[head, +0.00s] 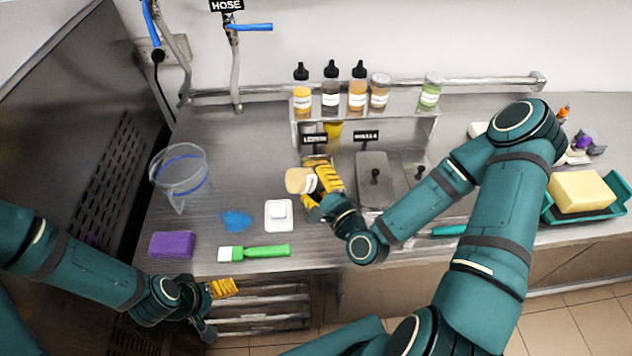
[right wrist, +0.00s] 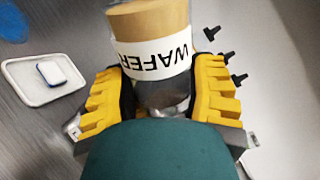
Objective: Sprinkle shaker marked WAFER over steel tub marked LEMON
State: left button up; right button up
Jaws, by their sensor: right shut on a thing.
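The shaker marked WAFER (right wrist: 155,58), with tan contents and a white label, is between the yellow fingers of my right gripper (right wrist: 165,92) in the right wrist view. In the head view the shaker (head: 297,181) is tilted, its tan end toward the left, and my right gripper (head: 318,182) is shut on it above the counter. The LEMON sign (head: 314,139) stands just behind the gripper. The tub below that sign is mostly hidden by the gripper and fingers. My left gripper (head: 224,288) is low at the front edge, away from the shaker; its jaw opening is unclear.
Steel lids with black knobs (head: 372,180) lie right of the gripper. A shelf (head: 365,124) with several bottles is behind. A clear jug (head: 179,178), white tray (head: 279,216), green-handled brush (head: 262,251) and purple sponge (head: 172,245) are on the left. A yellow sponge (head: 581,190) is at right.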

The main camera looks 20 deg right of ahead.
jog(key=shift+f+b, duration=0.85)
jog(key=shift+b, duration=0.05)
jog(key=shift+r+p, duration=0.75)
jog(key=shift+r, duration=0.2)
jog(key=shift+f+b, duration=0.85)
jog(key=shift+f, duration=0.15)
jog(key=shift+r, duration=0.1)
jog(key=n, duration=0.4)
